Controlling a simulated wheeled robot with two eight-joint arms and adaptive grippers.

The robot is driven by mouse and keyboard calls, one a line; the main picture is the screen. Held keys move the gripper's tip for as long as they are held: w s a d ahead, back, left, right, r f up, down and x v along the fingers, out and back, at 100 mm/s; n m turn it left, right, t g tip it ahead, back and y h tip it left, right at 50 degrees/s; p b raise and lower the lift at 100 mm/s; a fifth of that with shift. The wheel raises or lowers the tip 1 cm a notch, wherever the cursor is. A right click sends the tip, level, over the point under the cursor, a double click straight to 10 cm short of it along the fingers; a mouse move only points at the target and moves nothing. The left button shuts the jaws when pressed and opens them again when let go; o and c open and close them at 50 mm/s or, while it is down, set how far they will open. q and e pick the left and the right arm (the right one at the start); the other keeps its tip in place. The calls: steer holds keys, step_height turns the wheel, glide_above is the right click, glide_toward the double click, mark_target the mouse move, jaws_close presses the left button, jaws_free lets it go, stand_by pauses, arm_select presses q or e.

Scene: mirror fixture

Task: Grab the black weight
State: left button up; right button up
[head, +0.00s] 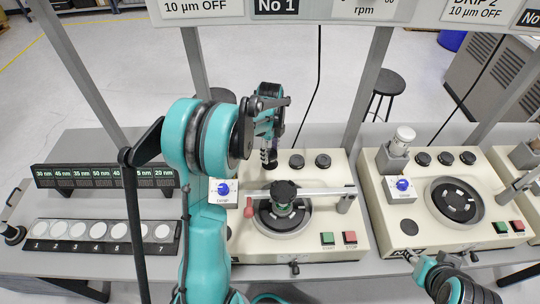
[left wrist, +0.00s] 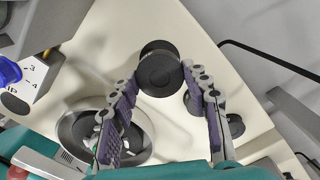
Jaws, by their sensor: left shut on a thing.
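The black weight (left wrist: 158,72) is a short dark cylinder with a flat round top. It sits between the fingertips of my left gripper (left wrist: 162,92) in the left wrist view. In the head view my left gripper (head: 268,155) reaches down at the back left of the near cream machine, and its fingers mostly hide the weight. I cannot tell whether the weight still touches the machine top. Two similar black weights (head: 296,161) and (head: 322,160) stand to the right of it.
The cream machine (head: 318,245) has a round plate under a metal bar with a black knob (head: 284,191). A blue dial (head: 223,188) is left of the gripper. A second machine (head: 385,217) stands to the right. A rack of pale discs (head: 45,244) lies left.

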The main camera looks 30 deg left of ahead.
arm_select(q)
steer(key=s+d+r+p, duration=0.2)
steer(key=d+r, duration=0.5)
steer(key=d, duration=0.4)
steer(key=shift+d, duration=0.25)
